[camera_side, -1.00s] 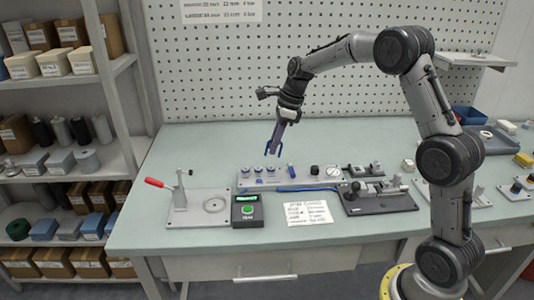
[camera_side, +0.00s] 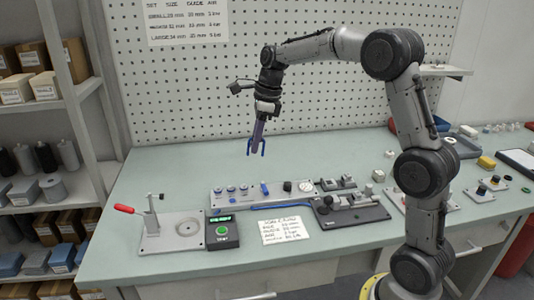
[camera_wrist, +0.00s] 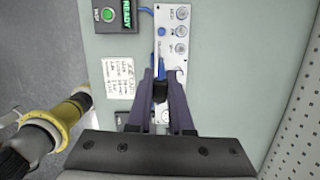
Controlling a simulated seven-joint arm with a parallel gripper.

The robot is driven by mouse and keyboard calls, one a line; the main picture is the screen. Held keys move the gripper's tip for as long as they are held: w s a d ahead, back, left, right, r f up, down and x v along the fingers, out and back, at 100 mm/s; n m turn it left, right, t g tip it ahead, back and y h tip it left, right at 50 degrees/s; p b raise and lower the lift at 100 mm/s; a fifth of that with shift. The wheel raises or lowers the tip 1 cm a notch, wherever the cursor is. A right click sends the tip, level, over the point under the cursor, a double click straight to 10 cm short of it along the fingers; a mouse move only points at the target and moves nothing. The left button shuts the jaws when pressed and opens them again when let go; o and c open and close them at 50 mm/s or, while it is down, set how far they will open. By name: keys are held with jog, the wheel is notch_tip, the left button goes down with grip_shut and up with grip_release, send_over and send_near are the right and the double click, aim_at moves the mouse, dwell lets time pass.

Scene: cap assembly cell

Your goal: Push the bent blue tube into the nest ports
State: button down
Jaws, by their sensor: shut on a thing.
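The bent blue tube (camera_side: 262,148) is held between the fingertips of my gripper (camera_side: 257,140), its prongs pointing down. In the side view it hangs in the air above the grey nest panel (camera_side: 283,193), clear of it. In the wrist view my gripper (camera_wrist: 163,78) is over the panel (camera_wrist: 171,15), with blue showing at the fingertips (camera_wrist: 161,67). The fingers hide part of the panel, and I cannot tell whether the tube lines up with the ports.
A white card (camera_side: 283,228) lies in front. A dark fixture plate (camera_side: 352,213) stands at right. The pegboard (camera_side: 220,90) rises behind; the bench between is clear.

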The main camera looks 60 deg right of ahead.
jog(key=shift+n+g+h, duration=0.3)
jog(key=shift+n+g, duration=0.2)
jog(key=shift+g, duration=0.2)
jog(key=shift+w+a+f, duration=0.45)
jog(key=shift+w+f, duration=1.35)
jog(key=shift+f, duration=0.45)
jog(key=shift+w+a+f, duration=0.4)
jog(key=shift+w+f, duration=1.45)
jog(key=shift+f, duration=0.45)
jog(key=shift+w+a+f, duration=0.45)
jog(key=shift+w+f, duration=1.35)
jog(key=shift+f, duration=0.45)
jog(key=shift+f, duration=0.95)
jog(key=c, duration=0.7)
grip_release()
jog(key=shift+c, duration=0.2)
